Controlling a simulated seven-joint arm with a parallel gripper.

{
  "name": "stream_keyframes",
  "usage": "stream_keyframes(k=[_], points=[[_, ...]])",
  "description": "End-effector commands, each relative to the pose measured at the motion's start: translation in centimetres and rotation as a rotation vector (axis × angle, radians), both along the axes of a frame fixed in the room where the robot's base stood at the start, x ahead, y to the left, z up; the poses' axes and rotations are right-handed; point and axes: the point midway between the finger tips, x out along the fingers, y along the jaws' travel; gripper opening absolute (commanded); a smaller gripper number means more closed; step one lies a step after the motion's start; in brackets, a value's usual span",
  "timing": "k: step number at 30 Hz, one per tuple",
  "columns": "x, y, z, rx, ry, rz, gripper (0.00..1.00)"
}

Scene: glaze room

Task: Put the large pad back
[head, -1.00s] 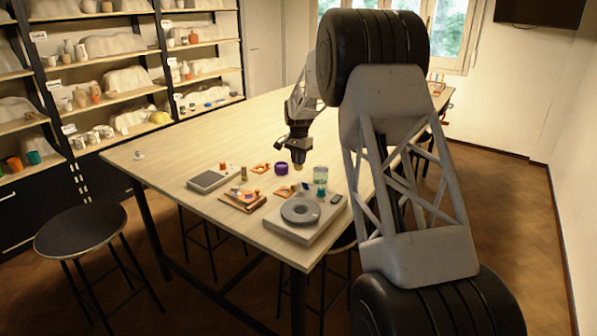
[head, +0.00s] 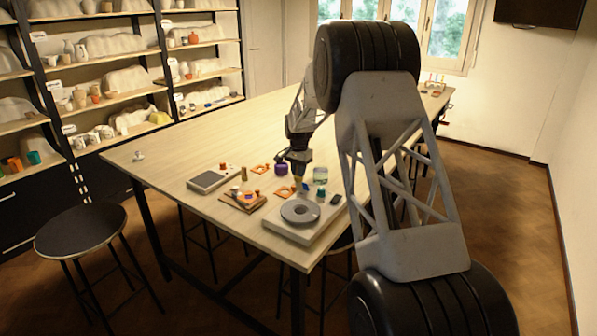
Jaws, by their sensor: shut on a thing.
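My gripper (head: 299,182) points down over the near part of the table, just behind the grey device with the round disc. It is shut on a small yellowish thing (head: 299,186) that is mostly hidden by the fingers. I cannot tell whether this is the large pad. No other thing is clearly a large pad.
The grey device (head: 291,233) with a round disc stands at the table's near corner. A purple cylinder (head: 281,169), a clear jar (head: 320,174) and a dark flat box (head: 336,200) stand close by. A grey flat device (head: 208,181) lies left.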

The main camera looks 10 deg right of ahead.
Motion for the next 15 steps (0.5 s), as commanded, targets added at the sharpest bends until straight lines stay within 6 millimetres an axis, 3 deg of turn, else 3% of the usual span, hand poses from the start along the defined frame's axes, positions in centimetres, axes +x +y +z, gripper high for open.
stream_keyframes(k=[7,8,9,12,15], points=[[-0.01,0.00,-0.29,0.000,0.000,0.000,0.00],[0.00,0.00,-0.30,0.000,0.000,0.000,0.20],[-0.01,-0.01,-0.28,0.000,0.000,0.000,0.26],[-0.01,0.00,-0.29,0.000,0.000,0.000,0.41],[-0.01,0.00,-0.28,0.000,0.000,0.000,0.44]])
